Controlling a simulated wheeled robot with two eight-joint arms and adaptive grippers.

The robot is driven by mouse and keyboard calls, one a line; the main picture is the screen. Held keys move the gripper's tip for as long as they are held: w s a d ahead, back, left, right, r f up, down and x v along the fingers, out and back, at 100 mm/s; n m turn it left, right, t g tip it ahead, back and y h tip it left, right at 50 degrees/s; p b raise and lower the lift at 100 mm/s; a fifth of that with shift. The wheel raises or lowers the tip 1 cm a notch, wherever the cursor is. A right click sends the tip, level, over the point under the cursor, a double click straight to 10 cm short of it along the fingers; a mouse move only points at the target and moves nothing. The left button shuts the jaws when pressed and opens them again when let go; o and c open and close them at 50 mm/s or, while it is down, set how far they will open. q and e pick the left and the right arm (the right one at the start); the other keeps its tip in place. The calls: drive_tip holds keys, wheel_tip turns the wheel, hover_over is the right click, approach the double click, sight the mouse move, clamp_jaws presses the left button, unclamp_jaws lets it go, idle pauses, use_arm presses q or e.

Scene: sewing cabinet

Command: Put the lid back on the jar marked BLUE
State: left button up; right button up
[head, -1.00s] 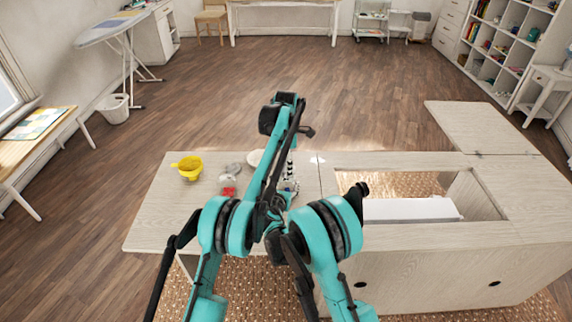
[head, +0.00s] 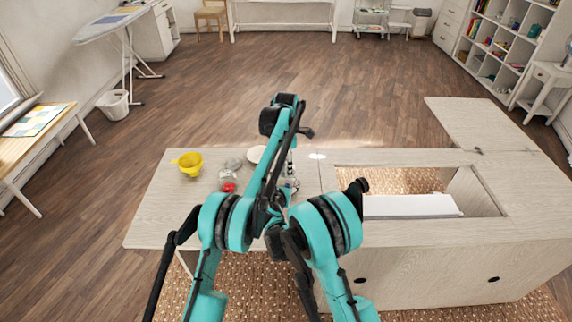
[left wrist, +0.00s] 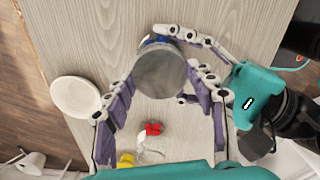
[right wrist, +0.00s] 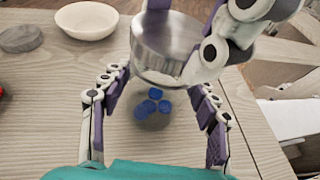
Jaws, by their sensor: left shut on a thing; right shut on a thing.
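The round grey metal lid (left wrist: 160,75) is between the fingers of my left gripper (left wrist: 162,78), which is shut on it. In the right wrist view the lid (right wrist: 160,45) is over the far side of a clear jar with blue pieces inside (right wrist: 152,106). My right gripper (right wrist: 154,112) is shut on this jar, a finger on each side. I cannot tell whether lid and jar touch. The lid hides most of the jar in the left wrist view, and no label is readable. In the head view my arms cover most of this spot.
A yellow cup-like thing (head: 188,164), a grey disc (head: 233,164), a white dish (head: 256,155) and red pieces (head: 229,188) are on the cabinet top's left part. An open recess (head: 405,184) lies to the right. The front left top is bare.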

use_arm(q)
drive_tip(key=shift+f, duration=0.4)
